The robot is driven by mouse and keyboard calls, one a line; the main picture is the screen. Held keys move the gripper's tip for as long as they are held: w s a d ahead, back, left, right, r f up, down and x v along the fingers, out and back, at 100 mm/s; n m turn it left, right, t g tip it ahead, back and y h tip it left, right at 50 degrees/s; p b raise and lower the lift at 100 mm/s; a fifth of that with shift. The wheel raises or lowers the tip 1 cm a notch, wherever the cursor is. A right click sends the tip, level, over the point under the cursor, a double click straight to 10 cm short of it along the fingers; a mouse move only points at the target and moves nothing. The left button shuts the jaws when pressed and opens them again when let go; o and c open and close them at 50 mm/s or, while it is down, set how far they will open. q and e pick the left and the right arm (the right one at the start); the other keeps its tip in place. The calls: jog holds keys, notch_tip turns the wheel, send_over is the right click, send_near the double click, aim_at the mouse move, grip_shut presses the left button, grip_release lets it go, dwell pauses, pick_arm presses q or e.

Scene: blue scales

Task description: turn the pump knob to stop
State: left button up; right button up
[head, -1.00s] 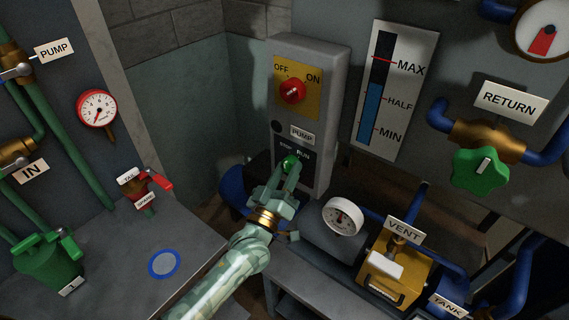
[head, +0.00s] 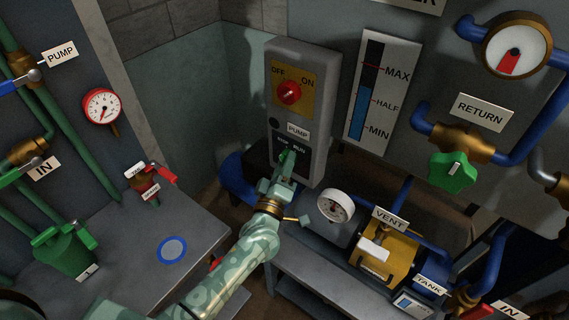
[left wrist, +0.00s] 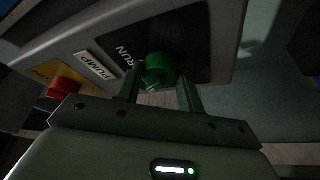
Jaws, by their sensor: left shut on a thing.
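The green pump knob (head: 286,155) sits on the dark STOP/RUN plate low on the grey switch box (head: 316,112), under the PUMP label (head: 298,131). My left gripper (head: 283,168) reaches it from below and is shut on it. In the left wrist view the knob (left wrist: 163,68) shows between the two fingertips (left wrist: 160,88), beside the word RUN. The fingers cover part of the knob in the head view, and I cannot tell which way its mark points. My right gripper is not in view.
A red OFF/ON knob (head: 289,93) is above on the same box. A gauge (head: 336,206) and the yellow VENT unit (head: 384,255) stand to the right of my forearm. A grey bench (head: 205,235) with a blue ring (head: 172,249) lies to the left.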

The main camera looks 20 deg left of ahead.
pick_arm(q)
jog(key=o, duration=1)
jog(key=shift+s, duration=0.1)
jog(key=v, duration=1.6)
jog(key=shift+s, duration=0.1)
jog(key=shift+f, duration=0.1)
